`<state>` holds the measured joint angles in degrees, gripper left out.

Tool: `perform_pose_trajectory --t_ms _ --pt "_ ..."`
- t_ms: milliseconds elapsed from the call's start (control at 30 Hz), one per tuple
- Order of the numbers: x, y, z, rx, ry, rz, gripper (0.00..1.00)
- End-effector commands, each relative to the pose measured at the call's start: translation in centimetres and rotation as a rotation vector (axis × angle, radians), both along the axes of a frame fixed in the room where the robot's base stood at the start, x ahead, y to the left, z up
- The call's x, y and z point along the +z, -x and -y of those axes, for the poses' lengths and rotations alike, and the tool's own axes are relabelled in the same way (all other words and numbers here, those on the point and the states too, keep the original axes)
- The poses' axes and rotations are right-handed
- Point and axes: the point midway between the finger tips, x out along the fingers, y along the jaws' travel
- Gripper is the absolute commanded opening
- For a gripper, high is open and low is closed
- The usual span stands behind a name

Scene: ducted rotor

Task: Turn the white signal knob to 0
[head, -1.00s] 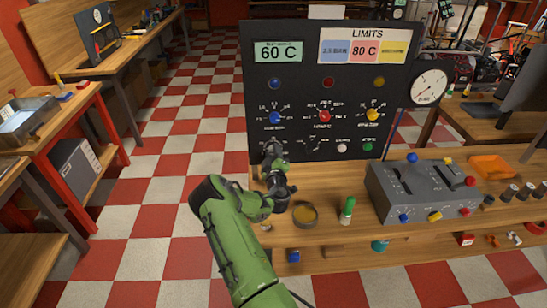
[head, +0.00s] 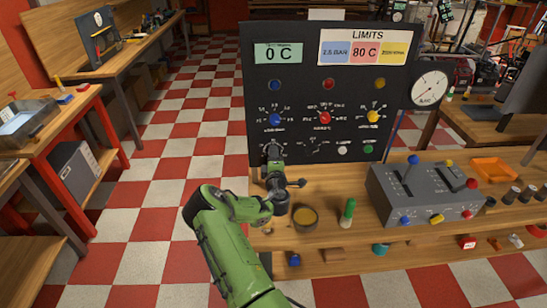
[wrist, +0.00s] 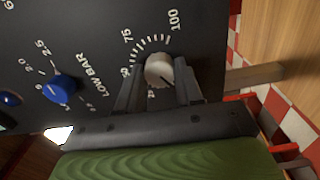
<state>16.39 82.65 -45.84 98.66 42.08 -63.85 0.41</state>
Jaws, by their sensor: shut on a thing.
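The white signal knob (wrist: 158,68) shows in the wrist view on the black panel, inside a dial scale with 75 and 100 readable. A thin dark mark shows at its lower left; the number it points to cannot be read. My gripper (wrist: 157,82) has a dark finger on each side of the knob and is shut on it. In the head view my gripper (head: 272,150) is at the panel's lower left and hides the knob. The green display (head: 278,53) on the panel reads 0 C.
A blue knob (wrist: 59,88) marked LOW BAR is beside the white knob. Red (head: 325,117) and yellow (head: 373,116) knobs sit farther right. A round tin (head: 305,218), a green-capped bottle (head: 347,212) and a grey lever box (head: 425,192) stand on the bench below.

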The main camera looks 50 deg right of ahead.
Motion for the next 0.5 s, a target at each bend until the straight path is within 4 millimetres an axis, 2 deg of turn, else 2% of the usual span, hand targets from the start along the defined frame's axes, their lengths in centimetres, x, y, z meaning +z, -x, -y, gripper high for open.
perform_pose_trajectory --t_ms 367,400,500 --pt "-0.14 -0.01 -0.06 0.001 0.002 -0.007 0.05" --pt "-0.14 -0.01 -0.06 0.001 0.002 -0.007 0.38" --pt "-0.12 -0.01 -0.06 0.001 0.003 -0.007 0.54"
